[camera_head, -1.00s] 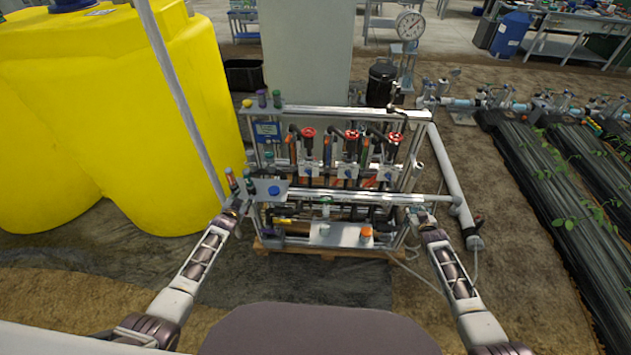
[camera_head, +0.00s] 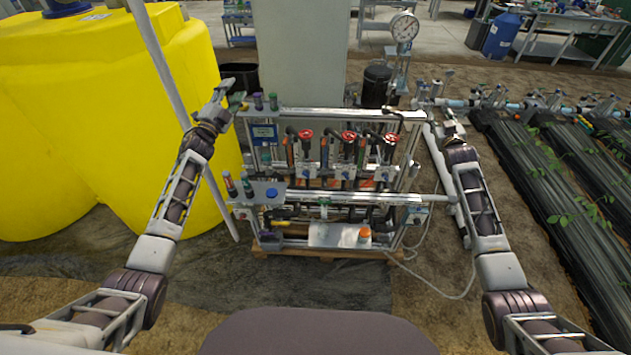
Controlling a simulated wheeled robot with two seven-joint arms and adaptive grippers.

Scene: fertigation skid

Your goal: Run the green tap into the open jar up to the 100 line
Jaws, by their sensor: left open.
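A small green part (camera_head: 323,204), possibly the green tap, shows at the middle of the skid's front rail (camera_head: 350,197). Below it is a pale tray (camera_head: 325,236) with an orange-topped item (camera_head: 365,233) at its right. The open jar and its 100 line cannot be made out. My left gripper (camera_head: 229,92) is open at the skid's upper left corner, beside the purple-topped (camera_head: 258,101) and green-topped (camera_head: 273,101) items; I cannot tell whether it touches anything. My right gripper (camera_head: 446,115) is raised just right of the skid's upper right corner; its jaws are too small to read.
The skid carries several red handwheels (camera_head: 348,136) and a left side plate with a blue knob (camera_head: 271,193). A yellow tank (camera_head: 90,120) stands left, with a slanted pole (camera_head: 160,65) before it. A gauge (camera_head: 405,27) stands behind; planted beds (camera_head: 550,180) lie right.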

